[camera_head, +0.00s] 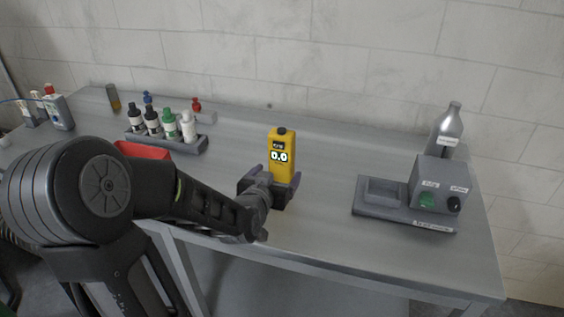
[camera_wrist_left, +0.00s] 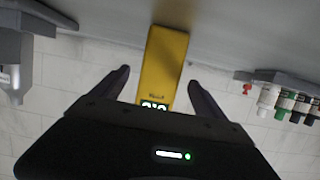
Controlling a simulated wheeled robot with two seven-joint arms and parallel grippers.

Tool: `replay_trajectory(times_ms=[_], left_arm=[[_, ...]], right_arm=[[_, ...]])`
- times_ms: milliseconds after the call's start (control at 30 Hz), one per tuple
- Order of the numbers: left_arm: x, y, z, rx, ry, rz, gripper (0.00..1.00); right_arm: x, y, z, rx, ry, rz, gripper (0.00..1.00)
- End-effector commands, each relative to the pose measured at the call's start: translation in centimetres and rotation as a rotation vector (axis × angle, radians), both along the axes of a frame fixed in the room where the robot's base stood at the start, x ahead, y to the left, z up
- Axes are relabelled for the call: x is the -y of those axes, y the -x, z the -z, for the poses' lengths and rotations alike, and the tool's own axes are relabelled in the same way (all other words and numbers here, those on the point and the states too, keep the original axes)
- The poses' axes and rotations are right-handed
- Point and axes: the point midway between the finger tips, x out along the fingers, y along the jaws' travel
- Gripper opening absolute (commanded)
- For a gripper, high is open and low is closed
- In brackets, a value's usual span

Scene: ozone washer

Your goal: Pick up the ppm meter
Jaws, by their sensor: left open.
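The ppm meter (camera_head: 284,150) is a yellow upright box with a dark top and a lit display reading 0.0. It stands on the grey table. My left gripper (camera_head: 274,177) is open at the near side of its lower part, with one finger to either side. In the left wrist view the meter (camera_wrist_left: 166,62) appears between the two spread fingers (camera_wrist_left: 158,77), with a gap on each side. The gripper body hides the part of the meter beyond the display there. I cannot tell how deep the meter sits between the fingers. My right gripper is not in view.
A rack (camera_head: 197,146) of several small bottles and a red tray (camera_head: 143,150) are left of the meter. A grey device (camera_head: 429,183) on a base, with a metal bottle (camera_head: 449,127) behind it, stands on the right. The table between meter and device is clear.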

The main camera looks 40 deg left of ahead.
Motion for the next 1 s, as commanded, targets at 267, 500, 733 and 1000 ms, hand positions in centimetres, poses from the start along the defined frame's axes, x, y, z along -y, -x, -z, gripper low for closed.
replay_trajectory(times_ms=[267, 500, 733, 1000], left_arm=[[-0.6, -1.8, 0.7, -0.001, 0.001, 0.001, 0.84], [-0.6, -1.9, 0.6, -0.001, 0.0, 0.0, 0.84], [-1.2, -3.5, 0.9, -0.002, 0.0, 0.0, 0.84], [-2.2, -6.4, 1.9, -0.002, 0.001, 0.0, 0.84]], right_arm=[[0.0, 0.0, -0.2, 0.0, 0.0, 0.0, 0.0], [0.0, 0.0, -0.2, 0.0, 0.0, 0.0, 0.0], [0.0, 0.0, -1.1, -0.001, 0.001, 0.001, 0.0], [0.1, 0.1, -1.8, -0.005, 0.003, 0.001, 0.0]])
